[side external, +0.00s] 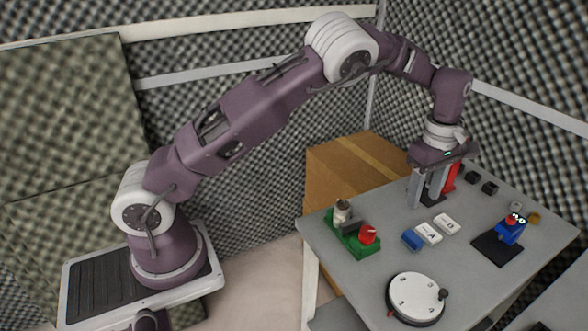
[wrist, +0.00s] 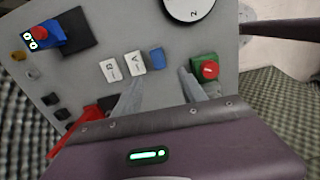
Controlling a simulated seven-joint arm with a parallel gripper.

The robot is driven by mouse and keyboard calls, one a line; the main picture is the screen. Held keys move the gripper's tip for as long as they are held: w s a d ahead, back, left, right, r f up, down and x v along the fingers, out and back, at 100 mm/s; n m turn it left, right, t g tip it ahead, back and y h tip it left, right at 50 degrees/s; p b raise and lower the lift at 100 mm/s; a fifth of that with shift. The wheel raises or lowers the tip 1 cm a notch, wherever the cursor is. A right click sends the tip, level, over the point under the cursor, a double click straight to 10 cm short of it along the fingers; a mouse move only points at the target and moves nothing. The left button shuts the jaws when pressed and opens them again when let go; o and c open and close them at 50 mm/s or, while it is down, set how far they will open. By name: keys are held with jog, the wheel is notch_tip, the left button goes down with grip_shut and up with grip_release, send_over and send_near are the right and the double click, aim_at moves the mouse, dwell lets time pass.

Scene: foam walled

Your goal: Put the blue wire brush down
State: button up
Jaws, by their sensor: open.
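My gripper (side external: 426,198) points down over the table's back part, with its two fingers apart. In the wrist view its fingers (wrist: 158,82) are spread with nothing seen between them. A small blue block-like thing (side external: 412,240) lies on the table beside two white labelled tiles. It also shows in the wrist view (wrist: 157,58), just beyond the fingertips and apart from them. It may be the blue wire brush, but bristles are too small to make out. A separate blue object with a red top (side external: 510,232) stands by a black pad at the right.
The grey table (side external: 340,270) also holds a green base with a red knob (side external: 368,234), a white round dial (side external: 416,297), white tiles (side external: 428,232) and small black blocks (side external: 489,187). A red object (side external: 451,176) stands close behind my gripper. A wooden box (side external: 350,160) is behind the table.

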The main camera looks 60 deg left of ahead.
jog(key=s+a+r+m+t+h, duration=0.1)
jog(key=s+a+r+m+t, duration=0.2)
jog(key=s+r+m, duration=1.05)
jog(key=s+r+m+t+y, duration=0.1)
jog(key=s+r+m+t, duration=0.1)
jog(key=s, duration=2.1)
jog(key=shift+a+r+m, duration=0.45)
jog(key=shift+m, duration=0.5)
jog(key=shift+o, duration=0.4)
